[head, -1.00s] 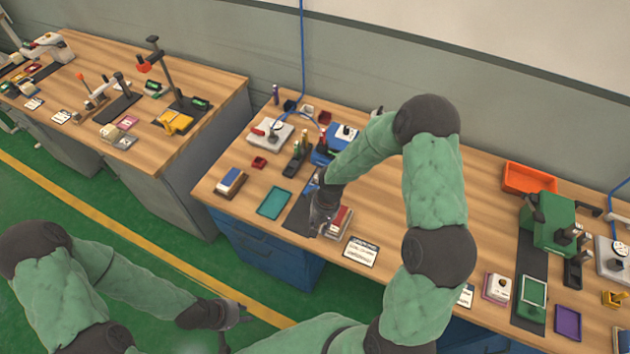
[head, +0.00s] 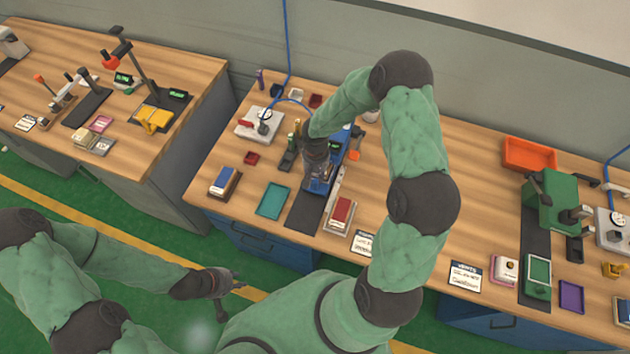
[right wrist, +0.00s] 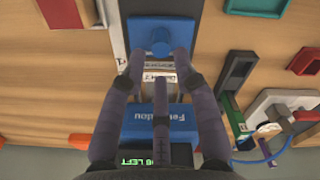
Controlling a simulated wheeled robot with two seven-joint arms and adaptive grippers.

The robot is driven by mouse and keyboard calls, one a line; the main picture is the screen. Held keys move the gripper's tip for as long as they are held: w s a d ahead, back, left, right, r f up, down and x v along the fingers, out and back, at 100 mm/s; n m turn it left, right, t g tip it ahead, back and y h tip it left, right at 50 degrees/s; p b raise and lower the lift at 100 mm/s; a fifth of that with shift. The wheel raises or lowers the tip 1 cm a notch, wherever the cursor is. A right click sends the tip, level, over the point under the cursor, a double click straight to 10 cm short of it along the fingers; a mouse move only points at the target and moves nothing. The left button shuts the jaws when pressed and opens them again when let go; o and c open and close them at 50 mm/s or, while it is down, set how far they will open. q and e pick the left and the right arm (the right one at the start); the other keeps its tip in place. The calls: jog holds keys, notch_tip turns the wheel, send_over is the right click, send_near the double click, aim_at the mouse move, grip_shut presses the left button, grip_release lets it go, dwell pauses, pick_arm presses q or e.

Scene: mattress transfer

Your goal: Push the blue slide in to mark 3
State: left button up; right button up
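The blue slide (right wrist: 160,28) shows in the right wrist view as a blue plate with a round knob, on a dark track. A pale strip with small print (right wrist: 158,75) lies between the slide and a blue machine body (right wrist: 162,122); I cannot read a mark number. My right gripper (right wrist: 157,62) is over this strip, fingers apart, with the fingertips close to the slide's near edge; I cannot tell whether they touch it. In the head view my right gripper (head: 318,172) covers part of the blue device. My left gripper (head: 225,283) hangs away from the bench, its fingers unclear.
A teal tray (head: 273,200) lies left of the dark track (head: 304,212), and a red-topped block (head: 340,214) right of it. A green press (head: 552,203) and an orange tray (head: 528,155) stand farther right.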

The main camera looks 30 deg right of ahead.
aim_at(316, 181)
jog(key=shift+f, duration=2.8)
jog(key=shift+w+d, duration=0.1)
grip_shut()
